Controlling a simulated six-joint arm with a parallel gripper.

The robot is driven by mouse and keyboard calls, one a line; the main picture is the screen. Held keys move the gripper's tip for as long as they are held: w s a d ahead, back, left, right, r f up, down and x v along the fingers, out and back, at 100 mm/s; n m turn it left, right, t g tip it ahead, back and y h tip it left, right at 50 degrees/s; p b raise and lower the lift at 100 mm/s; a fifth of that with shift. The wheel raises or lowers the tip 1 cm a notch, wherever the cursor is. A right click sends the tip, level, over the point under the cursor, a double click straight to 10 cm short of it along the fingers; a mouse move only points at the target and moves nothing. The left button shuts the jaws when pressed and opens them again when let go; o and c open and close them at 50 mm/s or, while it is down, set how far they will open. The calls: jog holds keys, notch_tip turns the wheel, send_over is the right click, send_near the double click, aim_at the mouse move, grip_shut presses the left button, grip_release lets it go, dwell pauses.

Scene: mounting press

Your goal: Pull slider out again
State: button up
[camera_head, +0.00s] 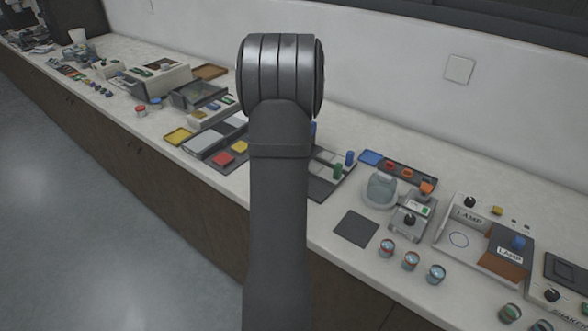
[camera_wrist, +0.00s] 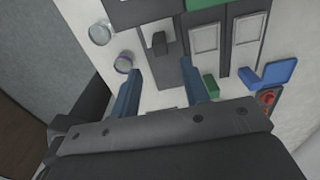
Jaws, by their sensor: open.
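In the wrist view a dark grey slider (camera_wrist: 165,65) with a raised grey block (camera_wrist: 158,42) lies in the press base. My gripper (camera_wrist: 161,72) has two blue fingers, spread wide and empty. The block appears beyond the fingertips, roughly between their lines; I cannot tell the height gap. In the head view my arm covers the gripper and most of the press area. Part of a dark base (camera_head: 320,187) with pale panels shows to the right of my arm.
Beside the slider are two pale panels (camera_wrist: 205,38), a green piece (camera_wrist: 209,84) and a blue tray (camera_wrist: 276,73). Two round jars (camera_wrist: 100,33) (camera_wrist: 123,62) stand left of it.

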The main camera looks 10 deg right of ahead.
notch_tip(320, 180, down, 10)
jog(key=shift+f, duration=0.1)
dwell(0.4)
grip_shut()
